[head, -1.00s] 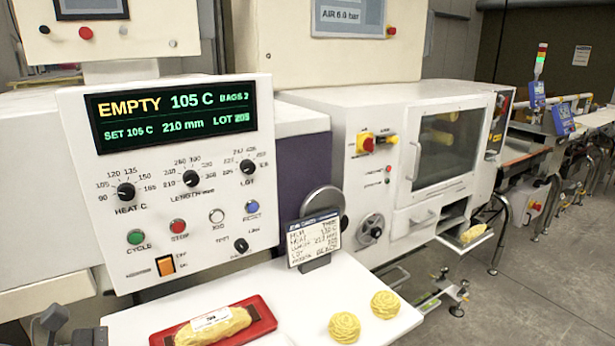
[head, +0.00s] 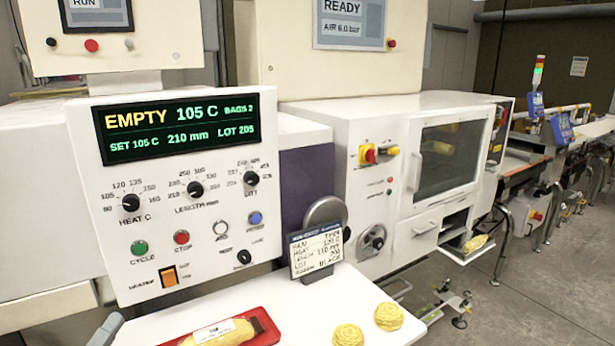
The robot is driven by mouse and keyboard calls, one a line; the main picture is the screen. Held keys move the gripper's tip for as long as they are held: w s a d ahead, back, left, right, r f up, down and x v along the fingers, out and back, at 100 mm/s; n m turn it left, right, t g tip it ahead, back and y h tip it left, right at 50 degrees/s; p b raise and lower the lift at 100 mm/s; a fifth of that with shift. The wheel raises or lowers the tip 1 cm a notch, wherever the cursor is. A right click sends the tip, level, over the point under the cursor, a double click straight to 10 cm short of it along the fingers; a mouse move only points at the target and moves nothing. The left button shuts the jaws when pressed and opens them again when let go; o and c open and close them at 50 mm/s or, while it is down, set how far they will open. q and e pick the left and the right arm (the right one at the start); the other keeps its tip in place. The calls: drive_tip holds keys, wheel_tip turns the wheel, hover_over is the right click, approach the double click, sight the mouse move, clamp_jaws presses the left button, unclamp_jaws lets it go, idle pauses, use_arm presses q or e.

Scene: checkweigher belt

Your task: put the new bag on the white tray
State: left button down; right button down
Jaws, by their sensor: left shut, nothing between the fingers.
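A yellow bag (head: 476,243) lies at the mouth of the discharge chute (head: 462,254), low on the right machine. Another yellow bag (head: 205,338) with a white label lies on a red tray (head: 262,320) on the white counter, cut off by the bottom edge. No separate white tray is clearly seen. My left gripper (head: 105,330) shows only in part at the bottom left corner. It is shut and empty, to the left of the red tray. My right gripper is not in view.
Two yellow coiled noodle nests (head: 368,325) sit on the white counter (head: 310,306). The control panel (head: 180,190) reads EMPTY, 105 C. A conveyor line (head: 530,155) runs at the far right, beyond open floor.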

use_arm(q)
drive_tip(key=s+a+f+n+g+y, duration=0.3)
drive_tip(key=a+f+n+g+y, duration=0.15)
drive_tip(key=f+n+y, duration=0.45)
drive_tip(key=s+a+f+n+g+y, duration=0.35)
drive_tip(key=a+f+n, duration=0.2)
drive_tip(key=n, duration=0.55)
drive_tip(key=s+d+f+n+g+h, duration=0.3)
drive_tip(key=s+d+f+n+g, duration=0.45)
drive_tip(key=s+f, duration=0.65)
wheel_tip(320, 180, down, 27)
drive_tip(key=s+g, duration=0.1)
drive_tip(key=g, duration=0.2)
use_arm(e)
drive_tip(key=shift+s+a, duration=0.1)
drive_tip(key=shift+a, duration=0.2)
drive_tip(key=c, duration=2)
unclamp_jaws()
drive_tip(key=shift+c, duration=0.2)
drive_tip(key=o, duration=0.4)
use_arm(q)
drive_tip(key=s+d+f+g+h, duration=0.1)
drive_tip(key=s+f, duration=1.3)
drive_tip(key=shift+s+f+m, duration=0.15)
drive_tip(key=shift+s+m, duration=0.05)
drive_tip(key=shift+m, duration=0.25)
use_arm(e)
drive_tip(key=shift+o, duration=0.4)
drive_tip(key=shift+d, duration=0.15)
